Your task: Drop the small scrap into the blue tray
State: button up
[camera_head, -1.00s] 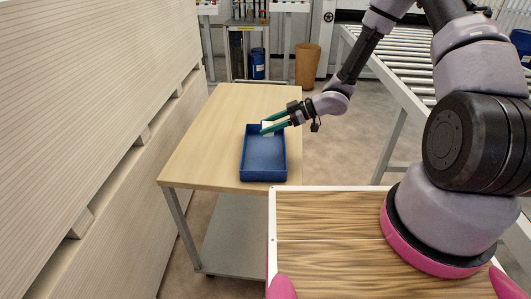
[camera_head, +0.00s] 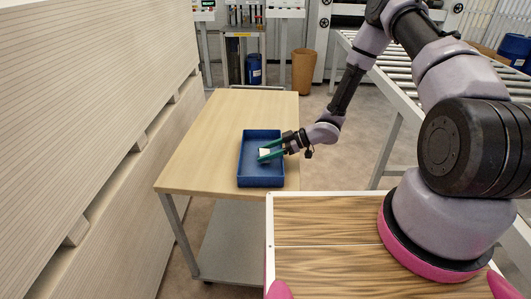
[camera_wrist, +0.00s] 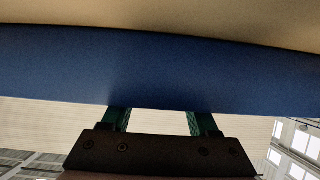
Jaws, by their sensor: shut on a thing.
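The blue tray (camera_head: 249,176) sits on the wooden table near its right edge. My gripper (camera_head: 268,154), with green fingers, reaches in from the right over the tray's right wall. It is shut on a small white scrap (camera_head: 264,152), which shows between the fingers above the tray's inside. In the wrist view, the tray's blue wall (camera_wrist: 160,70) crosses the picture. The bases of my gripper's two fingers show below it, while the fingertips and the scrap are hidden behind the wall.
The wooden table (camera_head: 205,140) is clear to the left of the tray. Stacked pale boards (camera_head: 90,120) stand along the left. A roller conveyor (camera_head: 400,75) runs at the right. A brown bin (camera_head: 304,70) and a blue drum (camera_head: 254,70) stand behind.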

jog(key=o, duration=1.4)
jog(key=shift+c, duration=0.2)
jog(key=shift+d+r, duration=0.1)
jog(key=shift+r, duration=0.05)
jog(key=v, duration=1.2)
